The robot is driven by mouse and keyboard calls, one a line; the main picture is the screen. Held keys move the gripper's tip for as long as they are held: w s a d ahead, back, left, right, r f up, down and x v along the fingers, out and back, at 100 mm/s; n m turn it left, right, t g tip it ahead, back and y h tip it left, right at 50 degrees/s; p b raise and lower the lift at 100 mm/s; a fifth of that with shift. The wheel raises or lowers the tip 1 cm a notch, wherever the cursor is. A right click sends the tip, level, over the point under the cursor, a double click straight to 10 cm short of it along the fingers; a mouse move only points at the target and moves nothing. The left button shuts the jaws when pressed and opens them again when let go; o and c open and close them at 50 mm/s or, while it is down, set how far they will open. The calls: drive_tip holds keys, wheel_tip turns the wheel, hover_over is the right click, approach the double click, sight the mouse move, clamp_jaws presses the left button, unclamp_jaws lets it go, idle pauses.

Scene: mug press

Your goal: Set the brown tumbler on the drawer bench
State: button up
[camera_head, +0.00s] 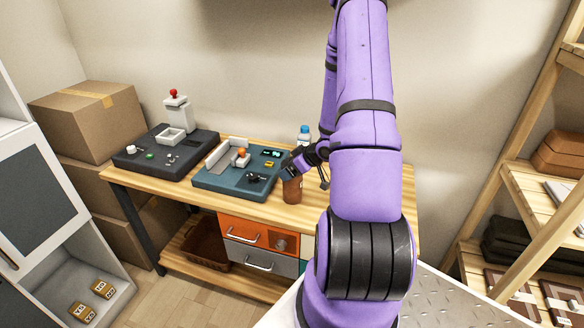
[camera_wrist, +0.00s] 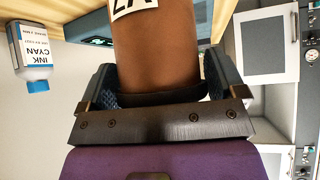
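The brown tumbler (camera_head: 292,191) is upright at the wooden drawer bench (camera_head: 270,215), near its front edge and right of the blue-grey machine. Its base looks to be at the bench top, but I cannot tell if it touches. My gripper (camera_head: 293,168) reaches it from the upper right. In the wrist view, the tumbler (camera_wrist: 158,50) fills the space between the fingers of my gripper (camera_wrist: 160,88). The pads lie against both its sides, so the gripper looks shut on it. A white label with dark marks shows on the tumbler.
A blue-grey press machine (camera_head: 240,170) stands just left of the tumbler. A dark machine (camera_head: 167,150) is farther left. A blue-capped ink bottle (camera_head: 304,134) stands behind my gripper. Orange and grey drawers (camera_head: 243,232) are below. A wooden shelf rack (camera_head: 530,195) stands at right.

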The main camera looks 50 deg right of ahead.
drive_tip(key=shift+o, duration=0.5)
drive_tip(key=shift+r, duration=0.25)
drive_tip(key=v, duration=1.1)
drive_tip(key=w+a+r+m+g+h, duration=0.1)
drive_tip(key=w+a+r+h, duration=0.15)
drive_tip(key=r, duration=0.45)
drive_tip(key=w+a+r+h, duration=0.1)
drive_tip(key=a+r+h, duration=0.1)
drive_tip(key=a+r, duration=0.35)
drive_tip(key=w+a+r+m+g+h, duration=0.1)
drive_tip(key=a+r+h, duration=0.1)
drive_tip(key=r, duration=0.6)
drive_tip(key=s+a+r+y, duration=0.2)
drive_tip(key=s+a+r, duration=0.2)
drive_tip(key=s+a, duration=0.3)
drive_tip(key=s+a+r+g+y, duration=0.1)
drive_tip(key=s+a+r+y, duration=0.2)
drive_tip(key=s+a, duration=0.5)
drive_tip(key=a+r, duration=0.1)
drive_tip(key=a, duration=0.6)
drive_tip(key=shift+s+r+g, duration=0.3)
drive_tip(key=shift+r, duration=0.05)
